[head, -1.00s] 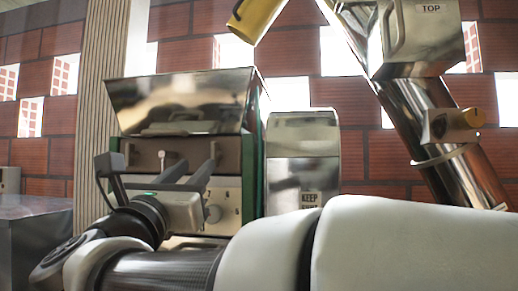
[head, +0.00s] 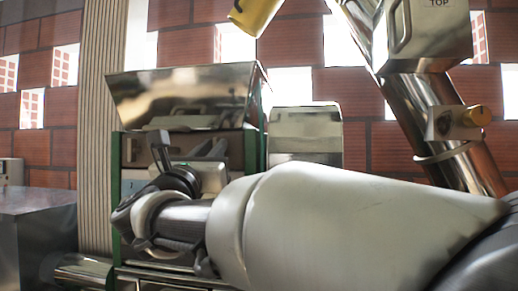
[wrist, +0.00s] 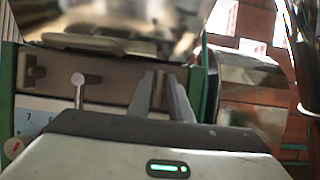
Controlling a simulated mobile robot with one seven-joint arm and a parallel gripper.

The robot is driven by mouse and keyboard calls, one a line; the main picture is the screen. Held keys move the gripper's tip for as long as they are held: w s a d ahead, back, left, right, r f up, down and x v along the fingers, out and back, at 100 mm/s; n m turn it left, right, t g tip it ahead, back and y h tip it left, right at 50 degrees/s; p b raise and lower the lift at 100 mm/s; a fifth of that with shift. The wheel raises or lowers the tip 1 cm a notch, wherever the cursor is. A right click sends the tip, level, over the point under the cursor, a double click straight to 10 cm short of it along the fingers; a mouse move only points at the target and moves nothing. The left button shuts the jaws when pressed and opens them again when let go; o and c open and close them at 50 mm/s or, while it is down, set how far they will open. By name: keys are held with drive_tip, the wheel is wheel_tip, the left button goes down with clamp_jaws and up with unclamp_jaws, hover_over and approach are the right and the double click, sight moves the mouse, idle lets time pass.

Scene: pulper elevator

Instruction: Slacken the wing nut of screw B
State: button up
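The pulper's front plate (wrist: 110,83) is a brown-grey strip under the shiny hopper (wrist: 120,20), between green frame posts. On it, in the wrist view, sit a dark fitting (wrist: 35,72) at the left and a pale round-headed lever (wrist: 78,85) right of it. I cannot read a letter B on either, so I cannot tell which is screw B. My gripper (wrist: 161,75) points at the right part of this plate, its two fingers a little apart. I see nothing clearly held between them; whatever lies behind the fingertips is hidden. My gripper also shows in the head view (head: 187,143), partly covered by my arm.
A metal housing (head: 305,137) stands right of the pulper. A metal-topped cabinet (head: 38,205) is at the left. A white knob with a red mark (wrist: 14,148) sits low left.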

clamp_jaws()
drive_tip(key=shift+f+n+b, duration=0.1)
drive_tip(key=shift+n+b, duration=0.35)
drive_tip(key=shift+n, duration=0.05)
drive_tip(key=n+g+y+p, duration=0.1)
drive_tip(key=n+y+p, duration=0.1)
drive_tip(key=n+p, duration=0.2)
drive_tip(key=n+g+y+p, duration=0.2)
drive_tip(key=n+y+p, duration=0.1)
drive_tip(key=n, duration=0.7)
drive_tip(key=n+g+y+p, duration=0.2)
drive_tip(key=n+p, duration=0.2)
drive_tip(key=n, duration=0.3)
drive_tip(key=shift+a+y+p, duration=0.2)
drive_tip(key=shift+y+p, duration=0.1)
drive_tip(key=shift+y, duration=0.1)
drive_tip(key=shift+f+n, duration=0.1)
drive_tip(key=shift+n, duration=0.2)
